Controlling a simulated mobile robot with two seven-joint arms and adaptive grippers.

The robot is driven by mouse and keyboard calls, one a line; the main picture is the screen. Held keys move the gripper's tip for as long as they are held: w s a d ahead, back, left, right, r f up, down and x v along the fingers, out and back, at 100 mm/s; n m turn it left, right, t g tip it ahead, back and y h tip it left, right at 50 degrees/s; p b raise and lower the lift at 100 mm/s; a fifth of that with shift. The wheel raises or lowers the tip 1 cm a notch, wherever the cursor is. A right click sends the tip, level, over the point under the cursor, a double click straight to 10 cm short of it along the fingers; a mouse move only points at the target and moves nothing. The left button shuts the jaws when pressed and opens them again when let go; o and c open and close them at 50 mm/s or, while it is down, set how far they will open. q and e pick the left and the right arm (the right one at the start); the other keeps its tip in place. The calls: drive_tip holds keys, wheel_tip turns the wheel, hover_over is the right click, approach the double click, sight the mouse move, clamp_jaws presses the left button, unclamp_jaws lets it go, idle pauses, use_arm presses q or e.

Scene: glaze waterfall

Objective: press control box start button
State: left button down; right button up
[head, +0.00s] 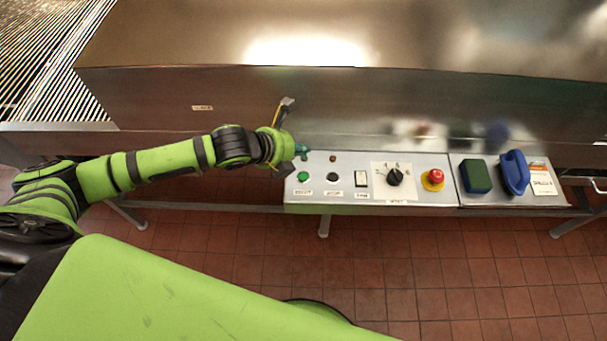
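The control box (345,197) is a pale panel on the front of the steel machine. Its green start button (303,176) is at the left end, above a small label. A black button (332,177) sits to the right of it. My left gripper (294,160) is at the panel's left edge, just above and left of the green button in the picture. It points down, and its fingers are mostly hidden behind the wrist, so their opening and any contact with the button are unclear. My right gripper is out of view.
The steel machine wall stands behind.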

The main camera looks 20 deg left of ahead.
use_arm(q)
drive_tip(key=b, duration=0.8)
hover_over(301, 177)
wheel_tip(301, 177, down, 7)
drive_tip(key=shift+s+r, duration=0.1)
drive_tip(key=shift+f, duration=0.95)
drive_tip(key=shift+f, duration=0.2)
drive_tip(key=shift+f, duration=0.25)
